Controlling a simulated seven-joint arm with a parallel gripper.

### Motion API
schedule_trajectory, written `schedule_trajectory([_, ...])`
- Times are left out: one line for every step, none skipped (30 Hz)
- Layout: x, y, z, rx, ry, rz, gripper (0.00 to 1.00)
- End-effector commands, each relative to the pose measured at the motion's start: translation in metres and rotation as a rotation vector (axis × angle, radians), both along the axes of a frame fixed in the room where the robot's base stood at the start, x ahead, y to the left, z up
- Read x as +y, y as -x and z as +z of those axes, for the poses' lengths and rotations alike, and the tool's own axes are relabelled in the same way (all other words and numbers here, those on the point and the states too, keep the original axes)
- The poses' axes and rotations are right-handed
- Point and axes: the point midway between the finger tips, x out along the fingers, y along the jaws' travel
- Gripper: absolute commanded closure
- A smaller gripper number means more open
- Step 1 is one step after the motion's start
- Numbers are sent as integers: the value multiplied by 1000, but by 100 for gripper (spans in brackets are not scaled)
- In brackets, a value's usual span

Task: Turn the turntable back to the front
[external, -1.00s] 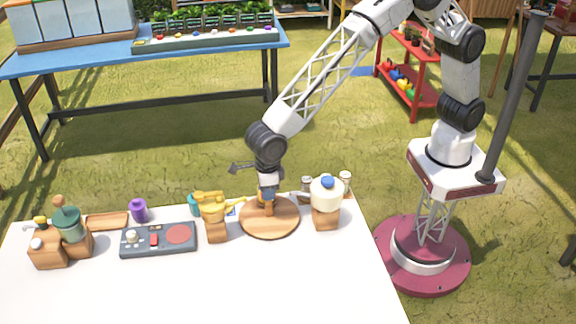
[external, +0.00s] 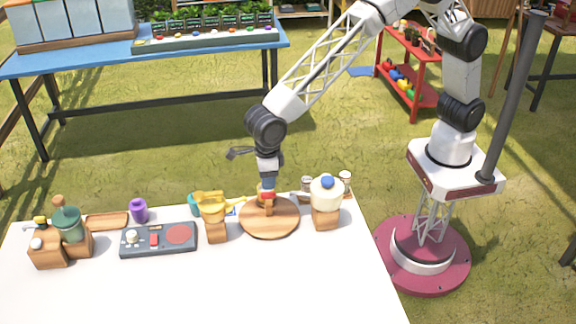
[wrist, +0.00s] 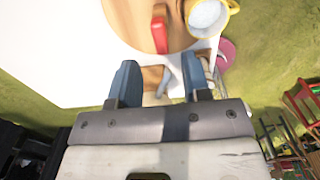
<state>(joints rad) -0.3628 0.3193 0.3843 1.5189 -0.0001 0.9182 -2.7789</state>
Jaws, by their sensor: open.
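The turntable (external: 284,223) is a round wooden disc near the table's back right corner. A wooden peg with a red top (external: 268,197) stands up from it; the red part (wrist: 159,35) also shows on the disc (wrist: 125,15) in the wrist view. My gripper (external: 267,178) is above this peg, pointing down. In the wrist view its two blue fingers (wrist: 157,80) are apart with nothing held between them. The red part lies beyond the fingertips. A yellow cup with pale contents (wrist: 208,14) sits at the disc's edge in the wrist view.
A yellow watering can on a wooden block (external: 212,208) stands close left of the turntable. A white jar with a blue knob (external: 326,193) stands close right. A grey control panel (external: 158,239) lies further left. The table's front (external: 250,290) is clear.

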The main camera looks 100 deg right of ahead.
Motion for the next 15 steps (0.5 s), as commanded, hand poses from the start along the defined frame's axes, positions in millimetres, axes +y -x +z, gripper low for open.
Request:
schedule_trajectory([0,0,6,0,0,0,56])
schedule_trajectory([0,0,9,0,0,0,56])
schedule_trajectory([0,0,13,-1,0,0,56])
schedule_trajectory([0,0,16,-1,0,0,56])
schedule_trajectory([0,0,18,0,0,0,56])
schedule_trajectory([0,0,21,0,0,0,56])
schedule_trajectory([0,0,22,0,0,0,56])
schedule_trajectory([0,0,24,1,0,0,56])
schedule_trajectory([0,0,25,1,0,0,56])
schedule_trajectory([0,0,25,1,0,0,56])
schedule_trajectory([0,0,26,1,0,0,56])
schedule_trajectory([0,0,26,1,1,0,56])
schedule_trajectory([0,0,26,1,1,0,56])
schedule_trajectory([0,0,26,1,1,0,56])
schedule_trajectory([0,0,26,1,0,0,56])
